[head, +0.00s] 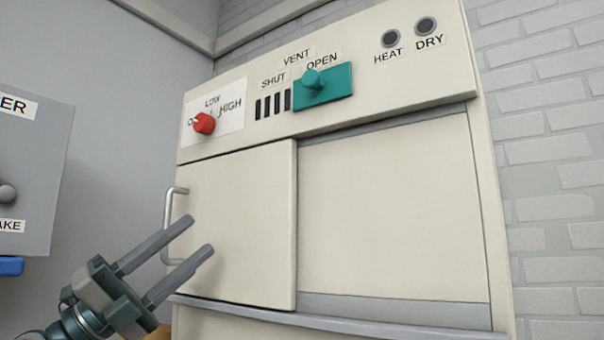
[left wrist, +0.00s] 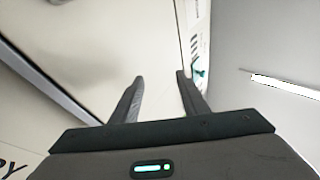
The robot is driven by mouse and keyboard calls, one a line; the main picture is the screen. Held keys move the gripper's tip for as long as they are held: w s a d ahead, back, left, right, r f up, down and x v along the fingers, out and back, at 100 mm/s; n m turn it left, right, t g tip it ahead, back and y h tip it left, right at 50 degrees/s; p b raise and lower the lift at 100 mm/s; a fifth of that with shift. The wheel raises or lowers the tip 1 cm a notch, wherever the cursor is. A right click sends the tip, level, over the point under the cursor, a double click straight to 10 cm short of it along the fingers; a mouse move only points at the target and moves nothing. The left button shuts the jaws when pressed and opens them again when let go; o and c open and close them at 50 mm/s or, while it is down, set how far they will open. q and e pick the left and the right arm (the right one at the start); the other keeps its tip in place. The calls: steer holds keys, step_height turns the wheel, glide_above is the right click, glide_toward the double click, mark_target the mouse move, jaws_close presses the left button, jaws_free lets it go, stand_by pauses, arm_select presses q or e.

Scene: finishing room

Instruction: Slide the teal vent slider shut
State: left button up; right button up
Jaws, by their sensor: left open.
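The teal vent slider (head: 334,85) is a flat plate with a round teal knob (head: 312,80) on the upper panel of the cream cabinet. It sits under the OPEN label, to the right of the dark vent slots (head: 272,103), which show uncovered under SHUT. My left gripper (head: 198,236) is open, well below and left of the slider, in front of the cabinet's sliding door. Its two fingers are apart and empty in the left wrist view (left wrist: 160,77). A small teal patch shows beside one finger there, too small to make out surely. My right gripper is not in view.
A red dial (head: 204,123) is left of the slots. Two dark buttons (head: 408,31) marked HEAT and DRY are at upper right. The door has a metal handle (head: 168,226) near my left gripper. A grey box (head: 35,165) stands at far left.

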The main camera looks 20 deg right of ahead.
arm_select(q)
steer(key=s+d+r+m+g+y, duration=0.45)
steer(key=s+r+m, duration=0.25)
steer(key=s+r, duration=0.25)
steer(key=s+a+r+t+y, duration=0.3)
steer(key=s+r+t+y, duration=0.4)
steer(key=s+r+t, duration=0.4)
steer(key=s+r, duration=0.3)
steer(key=r, duration=0.1)
steer(key=shift+s+a, duration=0.2)
steer(key=shift+s, duration=0.15)
steer(key=shift+d, duration=0.1)
